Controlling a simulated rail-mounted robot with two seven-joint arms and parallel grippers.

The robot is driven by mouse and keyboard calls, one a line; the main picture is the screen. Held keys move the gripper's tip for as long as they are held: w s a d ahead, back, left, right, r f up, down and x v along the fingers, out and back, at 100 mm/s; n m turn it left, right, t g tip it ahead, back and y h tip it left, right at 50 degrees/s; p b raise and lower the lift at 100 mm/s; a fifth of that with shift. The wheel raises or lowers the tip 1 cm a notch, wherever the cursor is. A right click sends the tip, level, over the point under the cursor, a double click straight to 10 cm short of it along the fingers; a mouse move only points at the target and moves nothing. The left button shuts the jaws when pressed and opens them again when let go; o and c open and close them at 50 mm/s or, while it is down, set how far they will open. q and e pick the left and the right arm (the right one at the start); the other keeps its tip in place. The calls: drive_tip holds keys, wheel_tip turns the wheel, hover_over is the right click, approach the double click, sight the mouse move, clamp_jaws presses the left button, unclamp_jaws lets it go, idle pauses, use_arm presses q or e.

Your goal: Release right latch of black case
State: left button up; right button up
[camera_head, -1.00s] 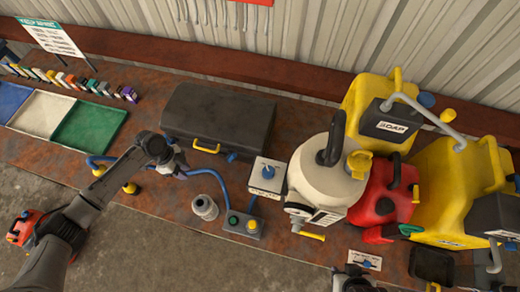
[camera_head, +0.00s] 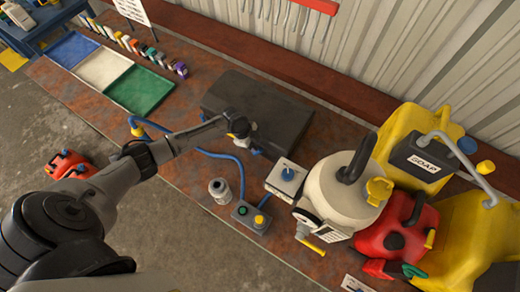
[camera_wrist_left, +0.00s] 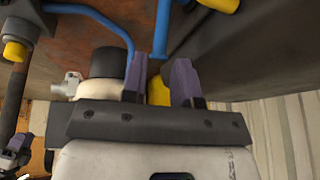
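The black case (camera_head: 265,108) lies closed on the rusty brown bench. My left gripper (camera_head: 246,140) is over the front edge of the case, right of its middle, and hides most of the yellow handle. A small blue piece (camera_head: 256,152), which looks like the right latch, shows just beside the gripper. In the left wrist view my left gripper (camera_wrist_left: 160,82) has its two purple fingers apart with nothing held; the dark case (camera_wrist_left: 265,45) is at the upper right. My right gripper (camera_wrist_left: 18,146) seems to show small at that view's left edge; its fingers are unclear.
A blue hose (camera_head: 215,155) runs in front of the case. A control box (camera_head: 250,217), a grey jar (camera_head: 220,190) and a white switch box (camera_head: 288,178) stand near. A white jug (camera_head: 342,190) and yellow containers crowd the right. Colored trays (camera_head: 137,90) lie left.

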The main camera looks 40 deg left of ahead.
use_arm(q)
drive_tip(key=shift+x, duration=2.8)
drive_tip(key=shift+c, duration=0.2)
clamp_jaws()
